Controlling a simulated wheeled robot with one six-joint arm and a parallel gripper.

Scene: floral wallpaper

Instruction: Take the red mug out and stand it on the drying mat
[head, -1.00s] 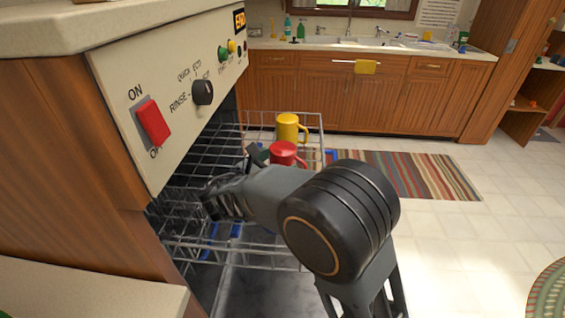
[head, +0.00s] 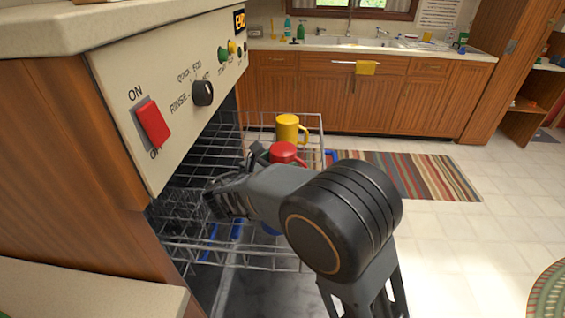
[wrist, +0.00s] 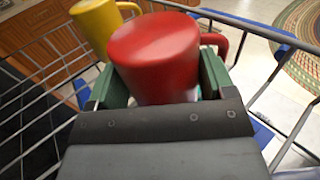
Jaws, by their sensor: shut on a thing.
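The red mug (head: 284,153) is at the dishwasher's pulled-out upper rack (head: 322,135), just in front of a yellow mug (head: 288,129). In the wrist view the red mug (wrist: 155,55) fills the middle, its closed round end toward the camera and its handle to the right. My gripper (wrist: 160,85) has its green fingers on both sides of the red mug and is shut on it. In the head view my arm hides the fingers and the mug's lower part. The drying mat cannot be made out for certain.
The open dishwasher's control panel (head: 175,100) overhangs the rack at left. The yellow mug (wrist: 100,22) stands close beside the red one. Wire rack sides (wrist: 275,95) surround my gripper. A sink counter (head: 400,50) is across the room, with a striped rug (head: 410,175) before it.

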